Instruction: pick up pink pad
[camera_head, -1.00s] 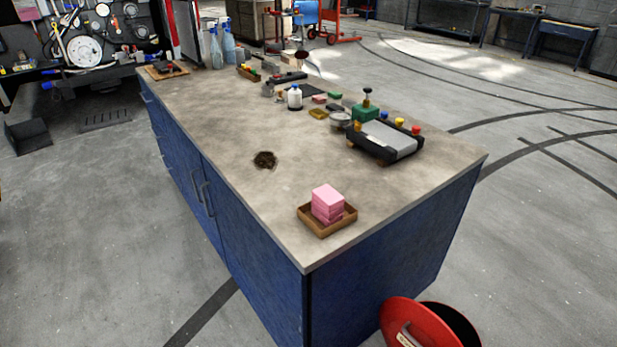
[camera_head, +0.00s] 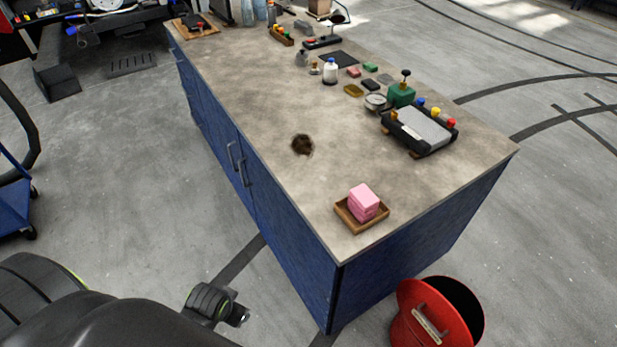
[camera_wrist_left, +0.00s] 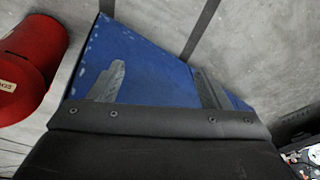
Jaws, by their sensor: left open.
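A small stack of pink pads (camera_head: 364,202) sits in a shallow wooden tray (camera_head: 345,217) near the front corner of the workbench (camera_head: 300,190). My left arm comes in low at the bottom left of the head view, beside the bench and well short of the tray. In the left wrist view my left gripper (camera_wrist_left: 158,88) shows two grey fingers set apart, empty, against the blue bench side. The pads are not in the left wrist view. My right gripper is not in view.
A black device with coloured knobs (camera_head: 420,130) stands at the bench's right edge. A white bottle (camera_head: 330,72) and several small items lie farther back. A dark stain (camera_head: 302,145) marks the top. A red bin (camera_head: 437,318) stands on the floor by the bench's near end.

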